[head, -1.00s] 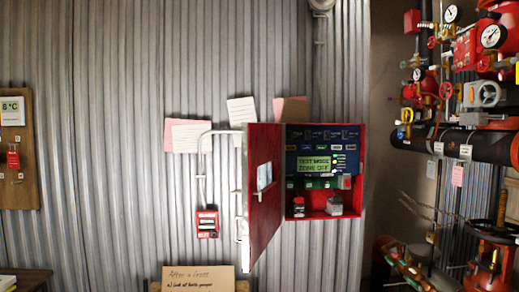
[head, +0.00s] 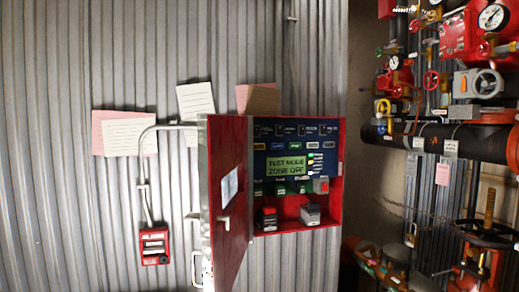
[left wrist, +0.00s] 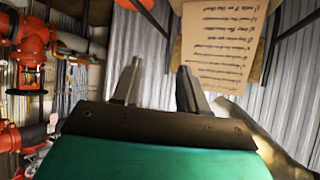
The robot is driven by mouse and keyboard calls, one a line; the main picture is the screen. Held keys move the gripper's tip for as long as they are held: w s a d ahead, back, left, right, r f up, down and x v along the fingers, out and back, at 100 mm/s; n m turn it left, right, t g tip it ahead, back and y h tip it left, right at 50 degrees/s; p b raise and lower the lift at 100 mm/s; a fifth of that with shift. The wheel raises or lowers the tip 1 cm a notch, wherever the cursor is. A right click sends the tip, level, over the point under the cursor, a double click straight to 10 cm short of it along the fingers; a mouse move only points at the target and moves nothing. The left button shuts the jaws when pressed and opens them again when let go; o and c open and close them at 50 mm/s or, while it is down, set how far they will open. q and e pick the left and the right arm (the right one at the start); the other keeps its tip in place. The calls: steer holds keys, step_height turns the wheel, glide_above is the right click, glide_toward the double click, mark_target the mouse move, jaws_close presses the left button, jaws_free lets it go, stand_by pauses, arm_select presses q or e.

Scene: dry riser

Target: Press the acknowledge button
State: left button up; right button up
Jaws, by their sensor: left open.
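A red wall cabinet (head: 337,190) stands with its red door (head: 228,185) swung open to the left. Inside is a dark blue alarm panel (head: 262,162) with a green display (head: 286,167) reading "TEST MODE ZONE OFF". Several small coloured buttons and labels sit around the display. Which one is the acknowledge button is too small to tell. Two small block-like items, one red and black (head: 268,219) and one grey (head: 310,215), stand on the cabinet floor. My left gripper (left wrist: 158,80) shows only in the left wrist view, open and empty, away from the panel. My right gripper is out of view.
Red pipework with gauges, valves and a black pipe (head: 400,130) fills the right side. A small red call point (head: 154,246) is on the corrugated wall, below a conduit. A cardboard sign (left wrist: 222,30) shows in the left wrist view. The door projects outward left of the panel.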

arm_select(q)
steer(key=shift+s, duration=0.2)
steer(key=shift+c, duration=0.2)
steer(key=shift+d+f, duration=0.1)
steer(key=shift+c, duration=0.9)
jaws_close()
steer(key=shift+w, duration=0.2)
steer(key=shift+s, duration=0.15)
